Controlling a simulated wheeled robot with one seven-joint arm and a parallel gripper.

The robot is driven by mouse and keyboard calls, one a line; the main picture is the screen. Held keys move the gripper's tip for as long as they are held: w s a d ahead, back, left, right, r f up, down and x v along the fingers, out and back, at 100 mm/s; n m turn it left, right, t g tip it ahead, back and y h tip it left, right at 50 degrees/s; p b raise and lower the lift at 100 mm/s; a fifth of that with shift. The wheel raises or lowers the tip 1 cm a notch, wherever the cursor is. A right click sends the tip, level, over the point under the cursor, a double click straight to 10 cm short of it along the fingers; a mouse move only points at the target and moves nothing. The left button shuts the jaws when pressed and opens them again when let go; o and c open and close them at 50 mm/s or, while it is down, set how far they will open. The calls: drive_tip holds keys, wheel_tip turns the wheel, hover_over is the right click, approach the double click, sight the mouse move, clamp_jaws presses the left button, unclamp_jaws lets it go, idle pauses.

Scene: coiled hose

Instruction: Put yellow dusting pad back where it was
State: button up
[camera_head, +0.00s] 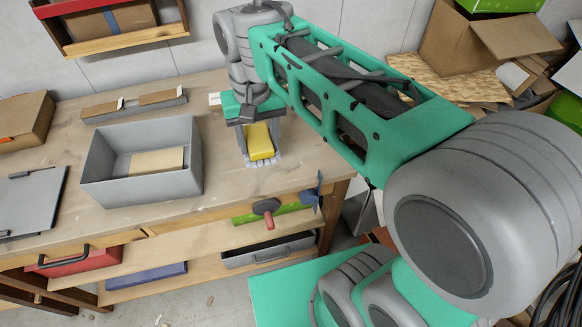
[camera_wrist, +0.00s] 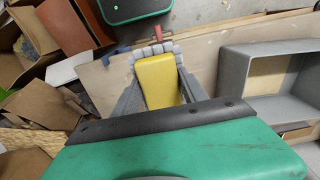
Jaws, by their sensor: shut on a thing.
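The yellow dusting pad (camera_head: 260,142) is between the fingers of my gripper (camera_head: 261,158) in the head view, over the right part of the workbench. The wrist view also shows the pad (camera_wrist: 157,81), lengthwise between the two grey fingers of my gripper (camera_wrist: 156,52). My gripper is shut on the pad. I cannot tell whether the pad touches the bench top. To the left of my gripper stands an open grey bin (camera_head: 190,185) with a tan flat piece (camera_head: 157,161) inside it.
The workbench (camera_head: 226,205) has bare wood around my gripper. A grey rail with tan blocks (camera_head: 134,106) lies behind the bin. A red-ended tool (camera_head: 266,207) and a blue clamp (camera_head: 311,194) are at the front edge. Cardboard boxes (camera_head: 462,45) are piled at the right.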

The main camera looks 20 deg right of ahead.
drive_tip(key=shift+s+a+f+b, duration=0.2)
drive_tip(key=shift+a+f, duration=0.1)
drive_tip(key=shift+f, duration=0.15)
drive_tip(key=shift+s+a+f+b, duration=0.15)
drive_tip(key=shift+a+f, duration=0.15)
drive_tip(key=shift+f, duration=0.15)
drive_tip(key=w+d+f, duration=0.4)
drive_tip(key=w+d, duration=0.1)
drive_tip(key=d, duration=0.2)
hover_over(292, 154)
wheel_tip(292, 154, down, 6)
drive_tip(key=shift+d+r+p, duration=0.15)
drive_tip(key=shift+p, duration=0.25)
drive_tip(key=shift+f, duration=1.4)
drive_tip(key=shift+f, duration=0.2)
drive_tip(key=o, duration=1.3)
drive_tip(key=shift+r, duration=0.1)
